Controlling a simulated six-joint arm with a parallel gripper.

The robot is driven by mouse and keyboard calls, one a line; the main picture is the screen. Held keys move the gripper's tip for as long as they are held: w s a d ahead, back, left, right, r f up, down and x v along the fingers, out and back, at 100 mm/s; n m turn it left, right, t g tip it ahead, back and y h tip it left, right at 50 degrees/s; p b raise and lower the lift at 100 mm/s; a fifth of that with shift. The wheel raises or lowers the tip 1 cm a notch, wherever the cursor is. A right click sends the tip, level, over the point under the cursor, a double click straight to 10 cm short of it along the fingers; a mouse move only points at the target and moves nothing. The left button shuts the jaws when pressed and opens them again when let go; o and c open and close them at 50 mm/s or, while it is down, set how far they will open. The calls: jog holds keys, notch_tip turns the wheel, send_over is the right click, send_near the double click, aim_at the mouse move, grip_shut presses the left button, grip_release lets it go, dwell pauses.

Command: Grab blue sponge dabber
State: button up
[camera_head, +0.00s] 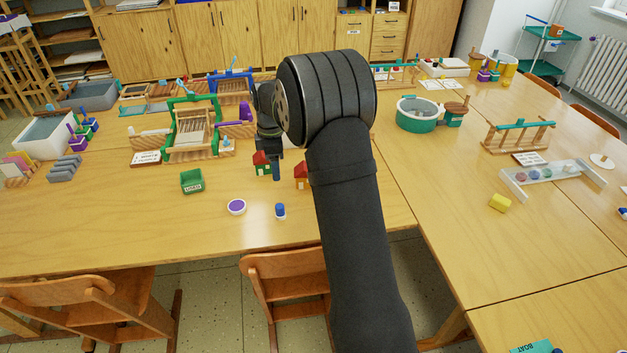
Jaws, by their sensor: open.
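A small dabber (280,212) with a blue top and a pale lower part stands on the front part of the wooden table (120,225). It looks upright. My gripper (274,172) points down above the table, behind the dabber in the picture and apart from it. The gripper is open and nothing shows between its fingers. My dark arm hides part of the table to the right of the dabber.
A green box (192,181) stands farther left. Small red-roofed blocks (301,176) stand close to my gripper. A wooden loom (192,132) stands behind. The table's front left is clear.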

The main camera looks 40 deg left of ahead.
aim_at(280, 206)
jog(key=f+m, duration=0.3)
jog(key=f, duration=0.1)
jog(key=d+f+m+y, duration=0.1)
jog(key=f+m, duration=0.2)
jog(key=f, duration=0.1)
jog(key=f+m, duration=0.3)
jog(key=f, duration=0.2)
jog(key=shift+d+y, duration=0.35)
jog(key=shift+y, duration=0.05)
jog(key=shift+a+f, duration=0.25)
jog(key=shift+f, duration=0.65)
jog(key=shift+a+f, duration=0.3)
jog(key=shift+f, duration=0.65)
jog(key=shift+a+f, duration=0.25)
jog(key=shift+f, duration=0.65)
jog(key=shift+c, duration=0.3)
jog(key=c, duration=1)
